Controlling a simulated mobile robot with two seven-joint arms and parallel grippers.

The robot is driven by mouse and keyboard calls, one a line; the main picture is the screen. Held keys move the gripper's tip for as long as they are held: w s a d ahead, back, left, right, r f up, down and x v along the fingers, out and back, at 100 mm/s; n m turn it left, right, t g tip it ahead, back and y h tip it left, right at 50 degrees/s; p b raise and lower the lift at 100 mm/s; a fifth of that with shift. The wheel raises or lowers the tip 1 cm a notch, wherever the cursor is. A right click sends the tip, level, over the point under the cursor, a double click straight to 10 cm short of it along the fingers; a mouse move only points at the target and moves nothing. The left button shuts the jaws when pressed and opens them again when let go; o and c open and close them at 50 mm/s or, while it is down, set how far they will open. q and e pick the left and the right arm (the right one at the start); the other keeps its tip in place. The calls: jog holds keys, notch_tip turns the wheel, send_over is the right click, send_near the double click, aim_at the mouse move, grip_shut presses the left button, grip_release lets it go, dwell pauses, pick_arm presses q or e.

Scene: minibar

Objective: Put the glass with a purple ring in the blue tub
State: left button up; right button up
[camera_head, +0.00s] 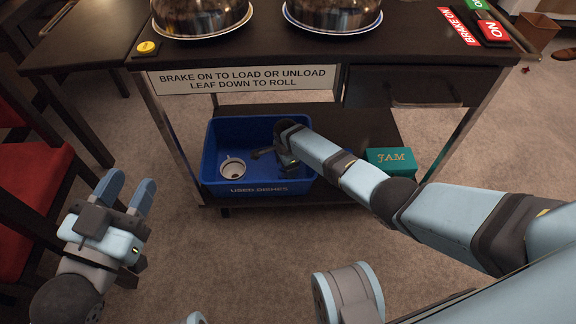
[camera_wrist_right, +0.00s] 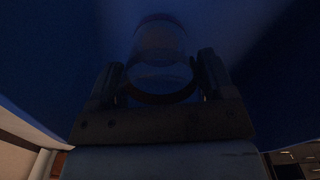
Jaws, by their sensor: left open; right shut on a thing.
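The blue tub (camera_head: 300,187), labelled USED DISHES, stands on the cart's lower shelf. My right gripper (camera_head: 273,157) reaches down inside the tub, right of its middle. In the right wrist view my right gripper (camera_wrist_right: 163,75) is shut on a clear glass (camera_wrist_right: 160,50). The tub's dark blue inside (camera_wrist_right: 60,60) surrounds it there. A faint darker band shows at the glass's far end, but its colour is too dim to be sure. In the head view the glass is hardly visible. I cannot tell whether it touches the tub floor. My left gripper (camera_head: 136,192) is open and empty, left of the cart.
A white cup (camera_head: 232,168) sits in the tub's left part. A teal JAM box (camera_head: 390,160) is on the shelf to the right. Two metal domes (camera_head: 200,15) stand on the cart top (camera_head: 265,48). Red chairs (camera_head: 35,185) are at the left.

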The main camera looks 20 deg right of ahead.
jog(key=shift+f, duration=0.1)
jog(key=o, duration=1)
notch_tip(320, 180, up, 2)
jog(key=shift+r+p, duration=0.25)
jog(key=shift+p, duration=0.6)
pick_arm(q)
jog(key=s+n+p, duration=0.1)
jog(key=s+d+n+g+p, duration=0.1)
jog(key=p, duration=0.1)
jog(key=s+r+n+p, duration=0.1)
jog(key=n+p, duration=0.1)
jog(key=shift+d+r+y, duration=0.1)
jog(key=shift+d+y, duration=0.25)
jog(key=shift+y, duration=0.05)
pick_arm(e)
notch_tip(320, 180, up, 10)
jog(key=shift+f, duration=0.1)
